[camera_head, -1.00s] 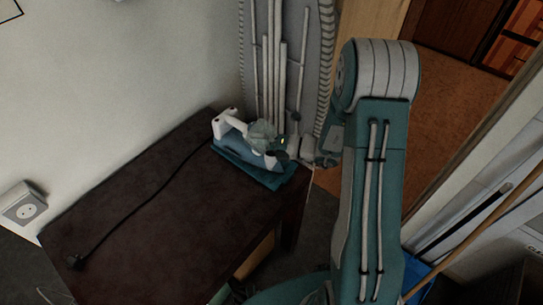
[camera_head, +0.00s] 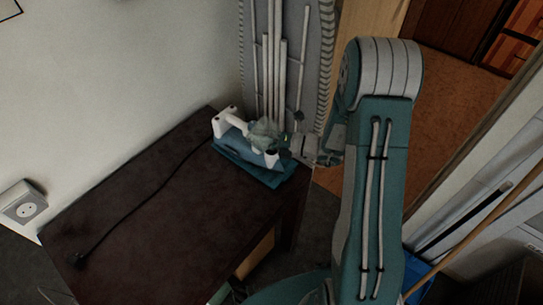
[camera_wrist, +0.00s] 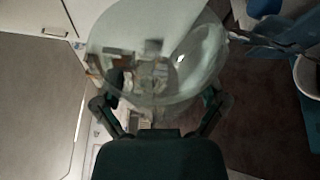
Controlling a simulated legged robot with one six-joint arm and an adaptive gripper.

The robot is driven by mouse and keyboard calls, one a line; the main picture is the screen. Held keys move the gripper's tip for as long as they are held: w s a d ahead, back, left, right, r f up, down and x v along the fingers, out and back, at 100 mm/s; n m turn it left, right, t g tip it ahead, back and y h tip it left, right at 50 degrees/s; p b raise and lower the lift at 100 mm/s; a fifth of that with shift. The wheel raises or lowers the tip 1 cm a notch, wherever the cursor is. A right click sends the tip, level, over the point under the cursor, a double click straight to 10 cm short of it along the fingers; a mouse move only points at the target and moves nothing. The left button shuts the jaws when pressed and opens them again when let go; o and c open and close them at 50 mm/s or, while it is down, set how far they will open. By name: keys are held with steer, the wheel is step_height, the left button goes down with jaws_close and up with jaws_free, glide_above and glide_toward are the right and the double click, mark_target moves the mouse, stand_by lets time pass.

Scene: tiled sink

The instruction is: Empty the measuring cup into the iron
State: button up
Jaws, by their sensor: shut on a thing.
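The white and blue iron (camera_head: 232,125) rests on a folded teal cloth (camera_head: 246,176) at the far right corner of the dark table. The clear measuring cup (camera_head: 262,132) is above the iron's body in the head view, partly overlapping it. My gripper (camera_head: 284,147) reaches in from the right and is shut on the cup. In the wrist view, the cup (camera_wrist: 155,90) fills the space between the fingers of my gripper (camera_wrist: 160,108). The cup looks tilted. I cannot tell whether liquid is in it or flowing out.
The dark table (camera_head: 140,195) is mostly bare, with a black power cord (camera_head: 145,200) running across it to a plug. A wall socket (camera_head: 24,207) is at left. An ironing board (camera_head: 287,60) stands upright behind the iron, close to my arm.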

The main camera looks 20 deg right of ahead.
steer(key=shift+a+r, duration=0.1)
steer(key=shift+r, duration=0.05)
stand_by(0.3)
steer(key=shift+s+a+r+m+p, duration=0.1)
steer(key=shift+a+m+p, duration=0.15)
steer(key=shift+m+p, duration=0.15)
steer(key=shift+a+y, duration=0.2)
steer(key=shift+y, duration=0.1)
steer(key=shift+r, duration=0.1)
steer(key=shift+s+r+m+t+y+p, duration=0.15)
steer(key=shift+r+m+t+y+p, duration=0.25)
steer(key=shift+m, duration=0.4)
steer(key=shift+d+r+m+p, duration=0.1)
steer(key=shift+r+m+p, duration=0.2)
steer(key=shift+m+p, duration=0.35)
stand_by(0.5)
steer(key=shift+w+d+r+m, duration=0.1)
steer(key=shift+w+d+m, duration=0.1)
steer(key=shift+m, duration=0.35)
